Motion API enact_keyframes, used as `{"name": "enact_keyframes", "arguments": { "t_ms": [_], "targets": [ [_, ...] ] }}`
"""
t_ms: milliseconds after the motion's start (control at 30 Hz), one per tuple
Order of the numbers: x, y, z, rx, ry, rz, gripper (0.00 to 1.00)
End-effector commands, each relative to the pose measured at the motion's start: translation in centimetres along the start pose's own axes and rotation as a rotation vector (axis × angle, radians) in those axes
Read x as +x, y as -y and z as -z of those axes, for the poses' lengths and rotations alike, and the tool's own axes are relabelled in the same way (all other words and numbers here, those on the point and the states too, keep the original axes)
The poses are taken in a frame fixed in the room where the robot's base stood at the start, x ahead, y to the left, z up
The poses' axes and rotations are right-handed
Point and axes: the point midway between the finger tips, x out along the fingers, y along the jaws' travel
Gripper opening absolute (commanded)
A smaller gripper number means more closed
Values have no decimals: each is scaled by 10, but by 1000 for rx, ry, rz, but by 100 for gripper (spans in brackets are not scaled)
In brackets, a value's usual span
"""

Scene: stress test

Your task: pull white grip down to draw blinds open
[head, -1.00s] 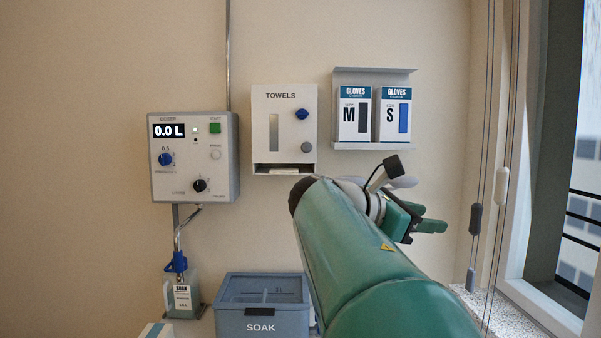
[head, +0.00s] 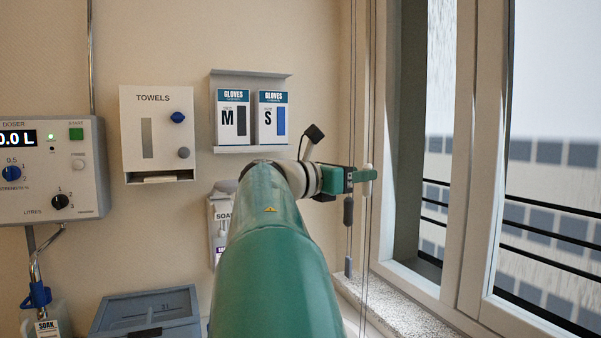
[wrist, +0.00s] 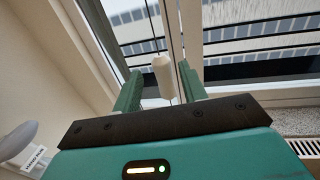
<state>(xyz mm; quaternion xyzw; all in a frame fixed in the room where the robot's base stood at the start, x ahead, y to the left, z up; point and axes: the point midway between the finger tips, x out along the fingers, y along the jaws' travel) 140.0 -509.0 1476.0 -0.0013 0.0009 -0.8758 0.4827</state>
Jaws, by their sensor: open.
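The white grip (wrist: 163,82) hangs upright on its cord by the window. In the wrist view it shows between the two green fingers of my gripper (wrist: 160,73), which are apart on either side of it. I cannot tell whether a finger touches it. In the head view my gripper (head: 366,175) points right at the grip's height and hides part of the white grip (head: 367,188). A dark grey grip (head: 348,211) hangs on another cord just left of it and below my gripper. The blinds themselves are not clearly visible.
The window frame (head: 470,160) stands just right of the cords, with a speckled sill (head: 390,310) below. A glove holder (head: 250,112), towel dispenser (head: 158,134) and doser (head: 50,170) are on the wall to the left. A soak tub (head: 145,315) sits lower left.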

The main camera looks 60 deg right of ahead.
Motion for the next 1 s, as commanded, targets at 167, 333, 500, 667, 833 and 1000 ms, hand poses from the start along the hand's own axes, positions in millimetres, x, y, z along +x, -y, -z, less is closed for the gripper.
{"name": "enact_keyframes", "arguments": {
  "t_ms": [167,333,500,667,833,1000],
  "targets": [
    [24,0,0,2,-1,2,42],
    [29,-2,-1,2,0,-1,42],
    [29,-1,-1,3,0,-1,42],
    [29,-2,-1,2,0,-1,19],
    [29,-1,-1,3,0,0,0],
    [29,-1,2,2,0,-1,0]
  ]
}}
